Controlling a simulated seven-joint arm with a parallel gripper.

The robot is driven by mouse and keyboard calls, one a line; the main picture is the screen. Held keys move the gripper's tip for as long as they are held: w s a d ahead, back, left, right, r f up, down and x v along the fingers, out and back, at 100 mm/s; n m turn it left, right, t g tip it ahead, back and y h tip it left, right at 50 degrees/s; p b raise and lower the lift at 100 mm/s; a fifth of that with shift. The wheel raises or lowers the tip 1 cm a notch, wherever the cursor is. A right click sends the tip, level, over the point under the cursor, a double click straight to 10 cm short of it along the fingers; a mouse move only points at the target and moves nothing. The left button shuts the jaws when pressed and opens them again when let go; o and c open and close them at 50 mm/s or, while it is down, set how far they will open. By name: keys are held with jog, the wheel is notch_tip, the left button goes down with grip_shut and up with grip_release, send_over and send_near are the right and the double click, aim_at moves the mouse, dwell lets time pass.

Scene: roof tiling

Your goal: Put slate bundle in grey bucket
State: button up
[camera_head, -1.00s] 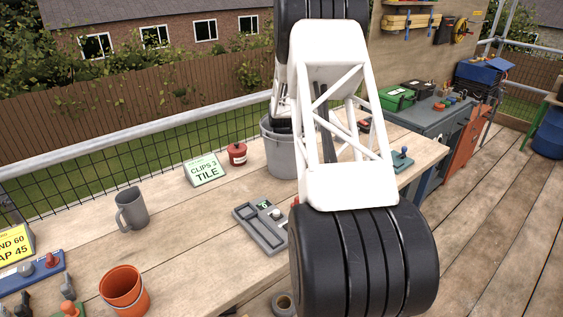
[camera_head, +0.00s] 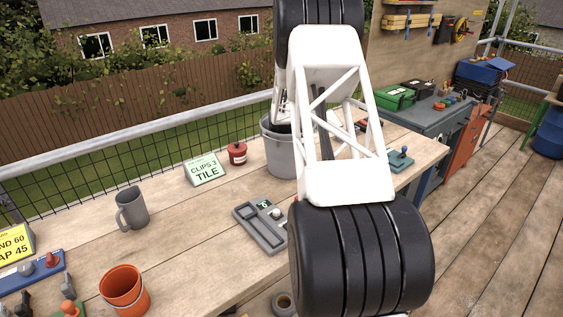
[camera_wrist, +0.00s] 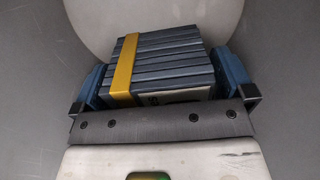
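The slate bundle (camera_wrist: 170,68) shows in the wrist view as a stack of blue-grey slates with a yellow band around it. My gripper (camera_wrist: 165,80) has its two blue fingers against the bundle's sides, and it looks shut on it. Grey walls surround the bundle, and a pale round area lies beyond it, matching the inside of the bucket. In the head view the grey bucket (camera_head: 279,158) stands on the bench, partly covered by my arm. My gripper and the bundle are hidden there. I cannot tell whether the bundle touches the bucket floor.
On the bench (camera_head: 185,245) are a grey mug (camera_head: 132,209), an orange pot (camera_head: 124,290), a red tin (camera_head: 237,153), a "CLIPS 3 TILE" sign (camera_head: 205,170) and a grey tray (camera_head: 260,228). A metal rail (camera_head: 130,136) runs behind. The bench middle is clear.

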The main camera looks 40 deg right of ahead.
jog(key=shift+r, duration=0.1)
notch_tip(320, 180, up, 12)
jog(key=shift+r, duration=0.1)
dwell(0.7)
dwell(0.7)
